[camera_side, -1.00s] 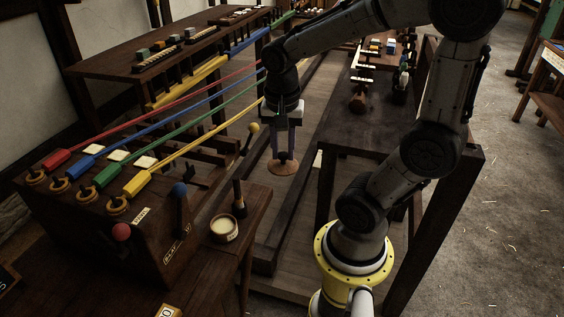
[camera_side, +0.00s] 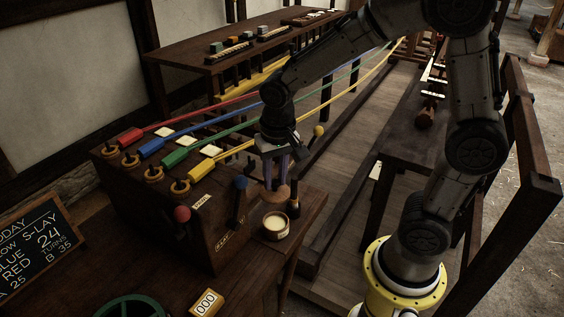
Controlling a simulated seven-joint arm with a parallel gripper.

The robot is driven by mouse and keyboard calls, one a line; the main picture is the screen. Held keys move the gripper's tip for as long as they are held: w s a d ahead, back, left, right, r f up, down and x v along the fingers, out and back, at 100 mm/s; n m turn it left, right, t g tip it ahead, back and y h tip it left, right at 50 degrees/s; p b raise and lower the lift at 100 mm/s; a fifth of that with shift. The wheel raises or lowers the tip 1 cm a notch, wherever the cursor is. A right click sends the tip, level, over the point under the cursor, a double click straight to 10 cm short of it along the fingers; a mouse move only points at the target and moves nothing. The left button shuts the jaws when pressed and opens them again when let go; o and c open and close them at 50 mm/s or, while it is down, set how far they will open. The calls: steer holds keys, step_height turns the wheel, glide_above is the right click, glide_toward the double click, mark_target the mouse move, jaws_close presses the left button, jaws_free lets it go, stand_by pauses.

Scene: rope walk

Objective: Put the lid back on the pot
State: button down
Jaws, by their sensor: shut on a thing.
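The pot (camera_side: 276,228) is a small round pale tub, open at the top with cream-coloured contents. It stands on a dark wooden bench beside the lever box. My gripper (camera_side: 272,180) points down and is shut on the round brown wooden lid (camera_side: 266,194). The lid is above and slightly left of the pot in the picture, with a gap between them. How the fingers grip the lid's top is too small to see clearly.
The lever box (camera_side: 185,235) with red and blue knobs stands close left of the pot. A dark upright handled tool (camera_side: 294,207) is right behind the pot. Coloured ropes (camera_side: 345,90) stretch behind my arm. A yellow-knobbed lever (camera_side: 319,131) stands near my gripper.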

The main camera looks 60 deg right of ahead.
mark_target(278, 194)
steer(key=shift+f, duration=4.55)
steer(key=shift+f, duration=0.2)
steer(key=shift+c, duration=0.5)
jaws_free()
steer(key=shift+r, duration=0.1)
steer(key=shift+r, duration=3.45)
jaws_close()
